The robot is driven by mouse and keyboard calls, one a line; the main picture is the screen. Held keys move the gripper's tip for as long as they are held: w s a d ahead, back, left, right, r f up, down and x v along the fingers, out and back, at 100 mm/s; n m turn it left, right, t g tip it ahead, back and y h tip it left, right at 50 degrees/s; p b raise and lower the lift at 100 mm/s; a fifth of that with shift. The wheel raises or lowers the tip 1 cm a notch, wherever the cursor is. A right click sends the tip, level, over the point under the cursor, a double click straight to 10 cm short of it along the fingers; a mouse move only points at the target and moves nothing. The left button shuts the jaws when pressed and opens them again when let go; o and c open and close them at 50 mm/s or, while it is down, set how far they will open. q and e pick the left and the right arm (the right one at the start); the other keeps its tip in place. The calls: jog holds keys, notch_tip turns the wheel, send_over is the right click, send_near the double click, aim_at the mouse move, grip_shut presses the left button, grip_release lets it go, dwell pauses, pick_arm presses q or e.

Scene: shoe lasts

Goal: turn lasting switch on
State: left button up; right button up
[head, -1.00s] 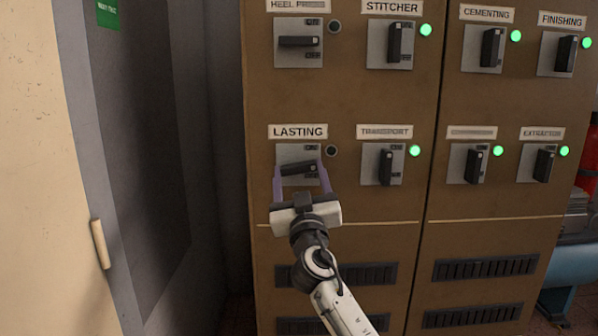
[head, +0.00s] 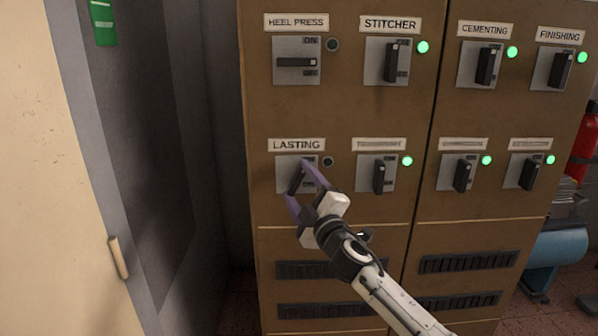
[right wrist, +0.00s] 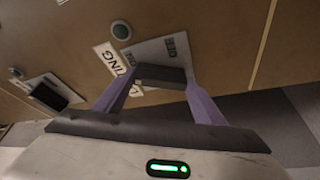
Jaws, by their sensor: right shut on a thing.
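The lasting switch is a dark handle (head: 294,181) on a grey plate (head: 283,164) under the LASTING label (head: 296,145). Its lamp (head: 327,161) is dark. My right gripper (head: 297,183) has its purple fingers on either side of the handle and is shut on it. The handle is tilted steeply, between level and upright, partly hidden by the fingers. In the right wrist view the handle (right wrist: 160,75) sits between the fingertips, with the dark lamp (right wrist: 121,30) beside the plate. My left gripper is not in view.
The heel press switch (head: 297,62) above is level with its lamp dark. The transport switch (head: 379,177) to the right is upright with a green lamp, close to my gripper. Other switches are upright and lit. A grey door frame (head: 130,180) stands left; a red extinguisher (head: 583,150) stands right.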

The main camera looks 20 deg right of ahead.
jog(key=n+g, duration=0.2)
jog(key=n, duration=0.3)
jog(key=shift+d, duration=0.1)
dwell(0.7)
jog(key=o, duration=1)
jog(key=shift+o, duration=0.2)
jog(key=shift+r, duration=0.1)
jog(key=s+d, duration=0.1)
jog(key=s, duration=0.9)
jog(key=shift+s+b, duration=0.15)
jog(key=shift+b, duration=0.3)
